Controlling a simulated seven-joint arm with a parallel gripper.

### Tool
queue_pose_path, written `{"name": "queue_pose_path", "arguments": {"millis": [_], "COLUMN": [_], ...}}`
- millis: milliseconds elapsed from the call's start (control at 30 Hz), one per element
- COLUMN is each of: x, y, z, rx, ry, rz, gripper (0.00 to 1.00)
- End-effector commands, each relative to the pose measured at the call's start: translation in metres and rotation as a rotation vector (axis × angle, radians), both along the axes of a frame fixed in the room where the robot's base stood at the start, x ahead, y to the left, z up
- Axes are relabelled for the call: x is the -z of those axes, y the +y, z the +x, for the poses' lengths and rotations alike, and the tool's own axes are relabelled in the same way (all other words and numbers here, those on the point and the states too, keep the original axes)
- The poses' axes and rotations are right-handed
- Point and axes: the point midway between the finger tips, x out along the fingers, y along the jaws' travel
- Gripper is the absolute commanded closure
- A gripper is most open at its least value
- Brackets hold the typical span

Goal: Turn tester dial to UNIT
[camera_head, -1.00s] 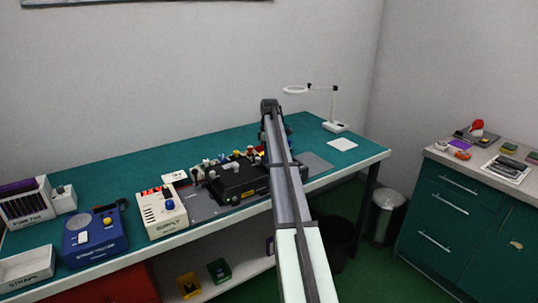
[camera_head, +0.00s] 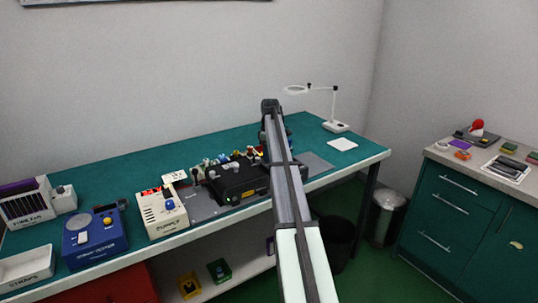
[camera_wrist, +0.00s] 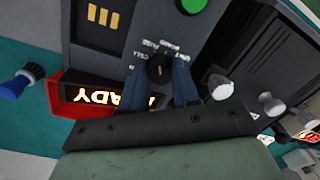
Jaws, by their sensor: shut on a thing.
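The tester's dial (camera_wrist: 158,68) is a small dark round knob on a dark grey panel (camera_wrist: 135,40) in the wrist view. Labels that seem to read CELL, FUSE and UNIT stand around it. My gripper (camera_wrist: 159,76) has one blue finger on each side of the dial and is shut on it. I cannot tell clearly which label the dial points at. In the head view my arm hides the gripper and the dial.
A lit READY sign (camera_wrist: 115,99) in a red frame sits beside the dial. On the green bench stand a cream supply box (camera_head: 160,213), a blue strap tester (camera_head: 94,236) and a black fixture (camera_head: 238,182).

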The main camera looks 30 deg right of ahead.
Motion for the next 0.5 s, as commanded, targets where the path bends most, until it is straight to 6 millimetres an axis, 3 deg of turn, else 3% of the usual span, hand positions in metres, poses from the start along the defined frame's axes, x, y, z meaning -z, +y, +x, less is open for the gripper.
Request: {"name": "queue_pose_path", "arguments": {"millis": [500], "x": [0.0001], "y": [0.0003], "z": [-0.002], "rx": [0.482], "ry": [0.001], "rz": [0.0], "gripper": [1.0]}}
